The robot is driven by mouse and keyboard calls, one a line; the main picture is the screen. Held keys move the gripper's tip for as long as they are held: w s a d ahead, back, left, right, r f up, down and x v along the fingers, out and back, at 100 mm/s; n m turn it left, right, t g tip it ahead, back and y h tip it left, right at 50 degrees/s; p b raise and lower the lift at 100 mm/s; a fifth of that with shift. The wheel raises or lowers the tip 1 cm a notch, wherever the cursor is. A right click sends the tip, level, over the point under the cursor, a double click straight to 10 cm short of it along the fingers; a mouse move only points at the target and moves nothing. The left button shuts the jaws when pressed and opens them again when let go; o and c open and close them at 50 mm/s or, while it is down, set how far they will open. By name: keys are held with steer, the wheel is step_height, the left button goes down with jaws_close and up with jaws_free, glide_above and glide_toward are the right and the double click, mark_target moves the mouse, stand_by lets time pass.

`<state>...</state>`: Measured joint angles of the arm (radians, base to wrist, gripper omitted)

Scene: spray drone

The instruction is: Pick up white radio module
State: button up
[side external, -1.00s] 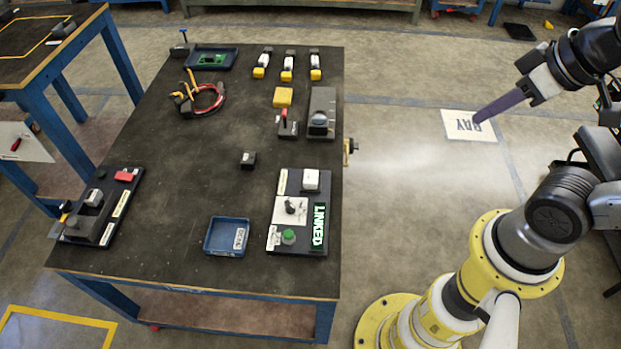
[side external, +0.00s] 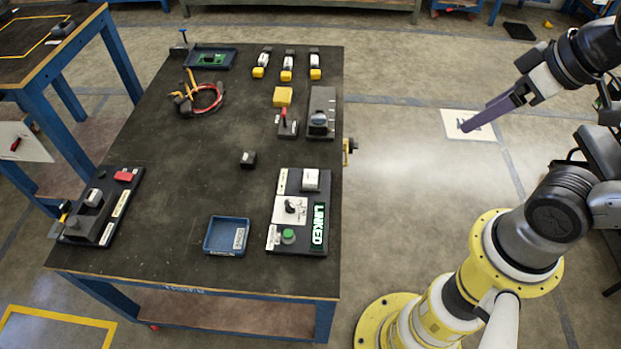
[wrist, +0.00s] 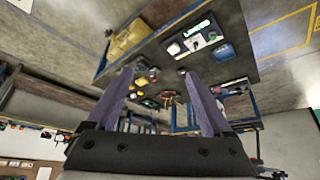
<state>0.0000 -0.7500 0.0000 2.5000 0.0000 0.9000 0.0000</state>
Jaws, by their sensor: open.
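A white block (side external: 310,180), which looks like the white radio module, sits at the top right of a dark panel (side external: 270,248) on the table. The panel has a lit "LINKED" display, a dark knob and a green button. In the wrist view the white block (wrist: 174,48) is small, beyond my fingertips. My gripper (side external: 465,127) has purple fingers and is in the air over the floor, right of the table and well away from the block. In the wrist view my gripper (wrist: 157,73) is open with nothing held between its fingers.
A blue tray (side external: 224,252) is left of the panel. A small dark cube (side external: 248,159) lies mid-table. Yellow-ended parts (side external: 288,67), a red-handled switch (side external: 287,122) and a cable bundle (side external: 200,98) are farther back. A brass fitting (side external: 350,146) juts from the table's right edge.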

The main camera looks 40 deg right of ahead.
steer(key=shift+o, duration=0.8)
